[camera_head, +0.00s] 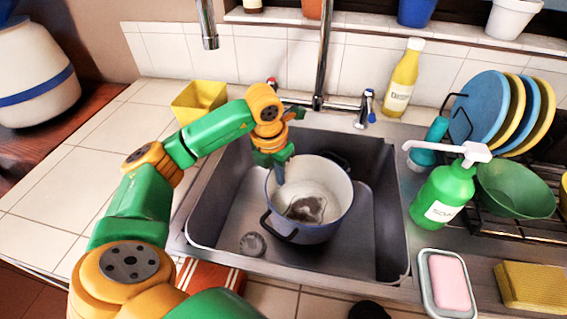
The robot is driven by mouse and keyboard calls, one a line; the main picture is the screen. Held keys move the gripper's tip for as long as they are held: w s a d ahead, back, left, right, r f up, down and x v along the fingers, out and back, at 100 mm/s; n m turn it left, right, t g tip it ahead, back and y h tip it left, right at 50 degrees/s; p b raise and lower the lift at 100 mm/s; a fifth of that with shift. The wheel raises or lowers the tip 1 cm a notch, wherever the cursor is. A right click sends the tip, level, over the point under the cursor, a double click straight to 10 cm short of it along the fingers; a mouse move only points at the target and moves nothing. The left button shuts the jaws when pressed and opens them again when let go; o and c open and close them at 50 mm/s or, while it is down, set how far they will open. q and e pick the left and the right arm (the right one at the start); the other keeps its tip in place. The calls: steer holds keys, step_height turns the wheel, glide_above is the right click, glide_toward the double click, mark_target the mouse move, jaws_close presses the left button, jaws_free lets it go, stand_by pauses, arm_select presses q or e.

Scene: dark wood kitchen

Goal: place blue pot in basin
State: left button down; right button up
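The blue pot (310,232) has a white inside, a bluish outer wall and two dark handles. It is within the grey sink basin (376,215), upright or nearly so, and whether its base touches the basin floor is hard to tell. A dark greyish patch shows on the pot's inner bottom. My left gripper (280,174) points down at the pot's far left rim. Its fingers overlap the rim, and their gap and any grip on the rim are hidden. My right gripper does not show.
A tap rises behind the basin. A yellow container (199,101) stands behind left. A green soap bottle (444,195), soap dish (447,284), sponge (532,287) and dish rack with plates crowd the right. The tiled counter (50,190) at left is mostly clear.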

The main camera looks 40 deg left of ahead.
arm_select(q)
step_height(320, 180, up, 8)
steer(key=shift+r+p, duration=0.1)
steer(key=shift+p, duration=0.35)
steer(key=p, duration=0.3)
glide_above(303, 205)
steer(key=shift+n, duration=0.3)
step_height(303, 205, down, 7)
steer(key=shift+w+r, duration=0.1)
steer(key=shift+r, duration=0.1)
step_height(303, 205, down, 7)
steer(key=b, duration=0.5)
steer(key=shift+b, duration=0.4)
steer(key=shift+f+b, duration=0.45)
steer(key=shift+b, duration=0.05)
steer(key=c, duration=1)
jaws_free()
